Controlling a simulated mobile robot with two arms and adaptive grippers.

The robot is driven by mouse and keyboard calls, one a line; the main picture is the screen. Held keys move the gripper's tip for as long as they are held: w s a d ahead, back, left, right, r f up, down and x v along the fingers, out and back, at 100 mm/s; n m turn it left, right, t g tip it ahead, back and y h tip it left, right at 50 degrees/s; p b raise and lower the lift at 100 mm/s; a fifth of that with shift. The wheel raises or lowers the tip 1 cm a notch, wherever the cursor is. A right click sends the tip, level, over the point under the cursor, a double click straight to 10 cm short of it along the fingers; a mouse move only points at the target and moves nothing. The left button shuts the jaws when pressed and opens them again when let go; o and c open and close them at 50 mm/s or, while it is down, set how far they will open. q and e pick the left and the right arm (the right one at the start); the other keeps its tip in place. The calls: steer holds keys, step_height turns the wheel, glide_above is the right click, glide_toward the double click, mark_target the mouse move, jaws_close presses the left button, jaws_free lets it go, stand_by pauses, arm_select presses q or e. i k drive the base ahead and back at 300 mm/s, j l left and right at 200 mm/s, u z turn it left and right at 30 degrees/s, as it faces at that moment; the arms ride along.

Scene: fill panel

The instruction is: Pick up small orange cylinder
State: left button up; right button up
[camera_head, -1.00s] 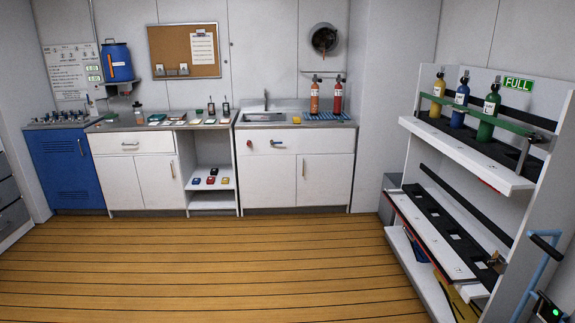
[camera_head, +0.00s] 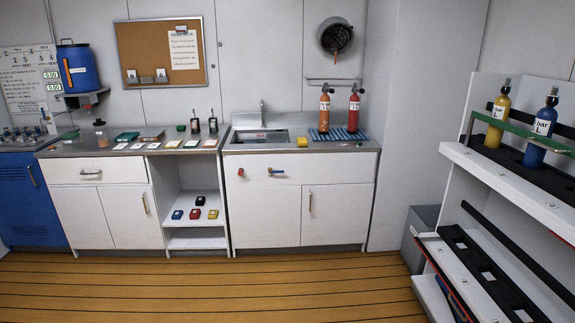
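A small orange cylinder (camera_head: 324,110) with a dark valve on top stands upright on a blue striped mat (camera_head: 342,134) at the right end of the counter. A red cylinder (camera_head: 353,111) stands upright just to its right, with a small gap between them. Neither of my grippers shows in the head view, and nothing touches the orange cylinder.
A rack (camera_head: 470,165) with yellow (camera_head: 497,117) and blue (camera_head: 541,129) cylinders stands at right. The wooden floor (camera_head: 200,290) before the counter is clear.

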mark_target(325, 99)
steer(key=i, duration=1.8)
